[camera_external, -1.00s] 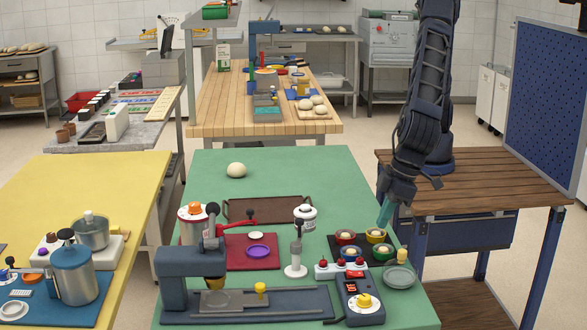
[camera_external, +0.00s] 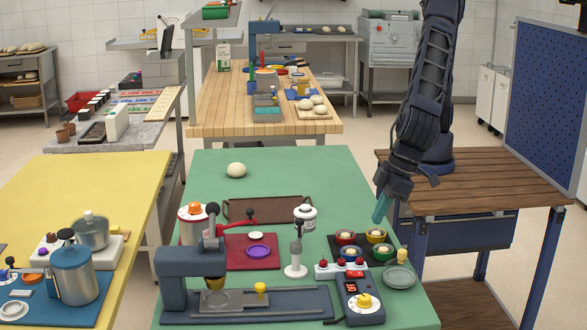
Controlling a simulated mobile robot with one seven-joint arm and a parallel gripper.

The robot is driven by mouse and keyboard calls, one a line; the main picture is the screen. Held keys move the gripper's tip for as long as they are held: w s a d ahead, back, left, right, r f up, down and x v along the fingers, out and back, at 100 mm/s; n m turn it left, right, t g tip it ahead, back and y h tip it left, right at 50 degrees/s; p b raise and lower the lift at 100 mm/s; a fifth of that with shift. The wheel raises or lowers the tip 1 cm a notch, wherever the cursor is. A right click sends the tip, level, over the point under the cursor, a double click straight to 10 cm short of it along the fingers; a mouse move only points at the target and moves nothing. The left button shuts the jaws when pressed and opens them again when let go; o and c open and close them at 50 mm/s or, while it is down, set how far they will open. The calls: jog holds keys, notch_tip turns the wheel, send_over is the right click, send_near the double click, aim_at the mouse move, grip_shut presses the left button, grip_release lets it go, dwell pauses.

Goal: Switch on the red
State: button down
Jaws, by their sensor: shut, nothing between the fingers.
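A white strip (camera_external: 328,273) with several red knobs (camera_external: 341,263) stands at the front right of the green table, behind a dark control box. The control box (camera_external: 359,300) has a small red display and a yellow dial. A red bowl (camera_external: 345,237) sits on a dark tray beside yellow and green bowls. Which red thing the task means, I cannot tell. My gripper (camera_external: 379,217) is shut and empty, its teal fingers pointing down above and behind the bowls, apart from the strip.
A navy press (camera_external: 187,270) with a long base fills the table's front. A white-based plunger stand (camera_external: 296,255) is left of the bowls. A red mat (camera_external: 240,262) and a brown tray (camera_external: 270,209) lie further left. The table's back (camera_external: 300,170) is mostly clear.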

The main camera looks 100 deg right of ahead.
aim_at(359, 273)
jog(key=x, duration=1.4)
jog(key=shift+w+d+f+g, duration=0.1)
jog(key=shift+w+f+g, duration=0.1)
jog(key=shift+g, duration=0.1)
jog(key=shift+s, duration=0.35)
jog(key=shift+s+f, duration=0.15)
jog(key=shift+s, duration=0.65)
